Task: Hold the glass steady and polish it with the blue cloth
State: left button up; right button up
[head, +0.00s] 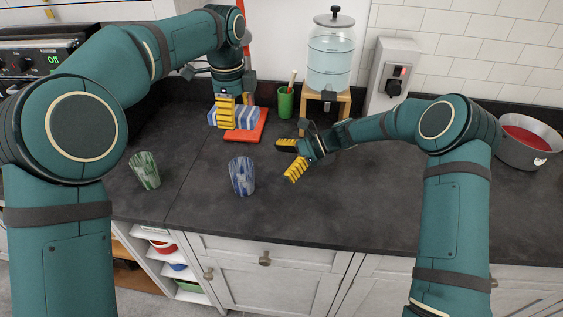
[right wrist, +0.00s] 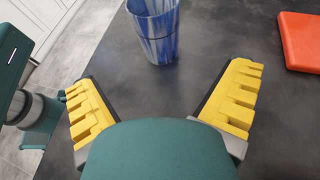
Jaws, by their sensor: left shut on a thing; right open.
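A blue-and-white streaked glass (head: 242,176) stands upright on the dark counter. It also shows at the top of the right wrist view (right wrist: 155,32). My right gripper (head: 287,159) is open and empty, to the right of this glass and apart from it. In the right wrist view the glass is beyond the spread yellow fingers. A blue-and-white striped cloth (head: 248,119) is at the red board (head: 244,138), towards the back of the counter. My left gripper (head: 227,117) points down and is shut on the cloth, hiding its middle. Whether the cloth touches the board I cannot tell.
A green streaked glass (head: 146,171) stands at the left. Behind are a green cup (head: 285,103) and a water dispenser (head: 331,52) on a wooden stand. A pot (head: 527,142) is at the far right. The counter around the blue glass is clear.

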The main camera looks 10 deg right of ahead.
aim_at(243, 179)
jog(key=x, duration=1.2)
jog(key=c, duration=1.4)
